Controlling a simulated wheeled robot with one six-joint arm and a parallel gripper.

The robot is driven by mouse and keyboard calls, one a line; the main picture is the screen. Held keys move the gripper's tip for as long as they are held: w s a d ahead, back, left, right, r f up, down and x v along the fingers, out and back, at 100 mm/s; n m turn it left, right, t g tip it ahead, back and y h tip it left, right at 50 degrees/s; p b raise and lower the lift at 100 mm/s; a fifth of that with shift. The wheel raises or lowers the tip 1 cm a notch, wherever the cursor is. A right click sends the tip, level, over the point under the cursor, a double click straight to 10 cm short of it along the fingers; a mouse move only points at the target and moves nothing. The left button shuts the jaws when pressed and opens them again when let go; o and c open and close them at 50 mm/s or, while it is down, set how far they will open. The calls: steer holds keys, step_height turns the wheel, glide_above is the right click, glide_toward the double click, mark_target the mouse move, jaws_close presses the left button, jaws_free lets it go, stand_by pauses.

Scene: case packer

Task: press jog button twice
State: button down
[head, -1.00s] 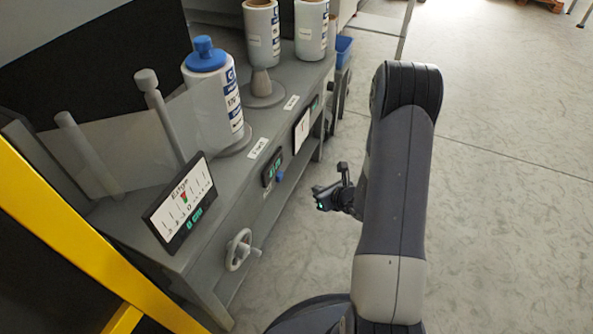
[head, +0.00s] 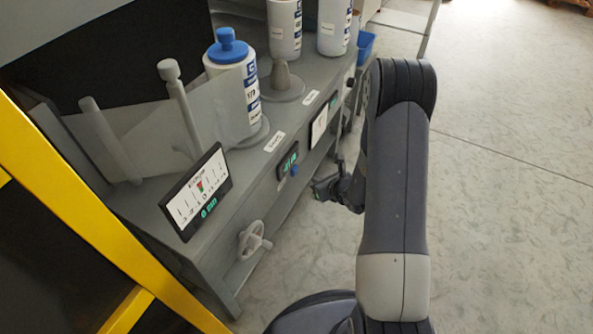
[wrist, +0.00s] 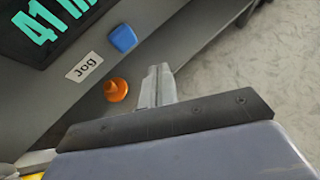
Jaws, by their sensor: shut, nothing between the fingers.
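A small white label reading "Jog" (wrist: 84,66) is on the grey machine front in the wrist view. A blue button (wrist: 123,38) and an orange round knob (wrist: 116,89) are both close to it; I cannot tell for certain which one the label names. The blue button also shows in the head view (head: 294,170), just below a small display. My gripper (wrist: 160,74) is shut and empty, with its fingertips to the right of the orange knob and below the blue button. In the head view my gripper (head: 320,188) is right of the machine front, apart from the blue button.
The small green-digit display (head: 288,158) is above the button. A tilted scale screen (head: 196,192) and a handwheel (head: 252,241) are nearer me. White rolls, one with a blue cap (head: 228,46), stand on the machine top. A yellow frame (head: 70,195) is at left; floor at right is clear.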

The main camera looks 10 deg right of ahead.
mark_target(294, 170)
steer(key=shift+w+a+b, duration=0.3)
steer(key=shift+w+a, duration=0.25)
steer(key=shift+a, duration=0.2)
steer(key=shift+w+a+b, duration=0.25)
steer(key=shift+w+a, duration=0.3)
steer(key=shift+a, duration=0.2)
steer(key=shift+w+a, duration=0.1)
stand_by(0.9)
steer(key=shift+w+a+b, duration=0.15)
steer(key=shift+a+b, duration=0.1)
steer(key=shift+b, duration=0.1)
steer(key=shift+w+a+b, duration=0.3)
steer(key=shift+a, duration=0.05)
stand_by(0.7)
stand_by(0.4)
steer(key=shift+s+d, duration=0.55)
steer(key=shift+d, duration=0.15)
